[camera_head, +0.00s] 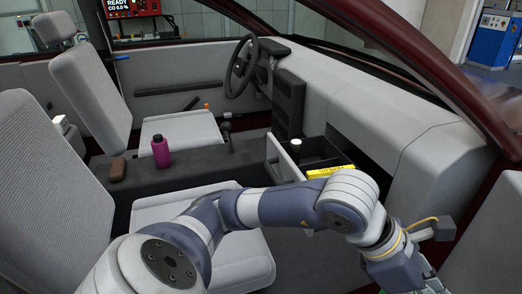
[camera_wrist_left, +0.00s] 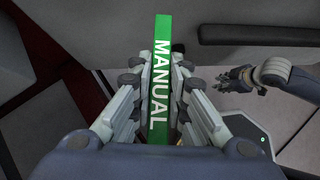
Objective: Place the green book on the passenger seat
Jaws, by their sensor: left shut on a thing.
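A green book (camera_wrist_left: 161,85) with "MANUAL" on its spine stands upright in the left wrist view. My left gripper (camera_wrist_left: 160,85) is shut on it, with fingers on both sides. In the head view my left arm reaches across to the lower right. My right gripper (camera_wrist_left: 240,80) shows at the right of the left wrist view, apart from the book. It looks open and empty.
An open compartment (camera_head: 318,150) in the dashboard holds a yellow item (camera_head: 332,171). A magenta bottle (camera_head: 161,151) and a brown object (camera_head: 117,169) stand on the centre console. The driver seat (camera_head: 180,130) and steering wheel (camera_head: 241,60) lie beyond. The visible passenger cushion is clear.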

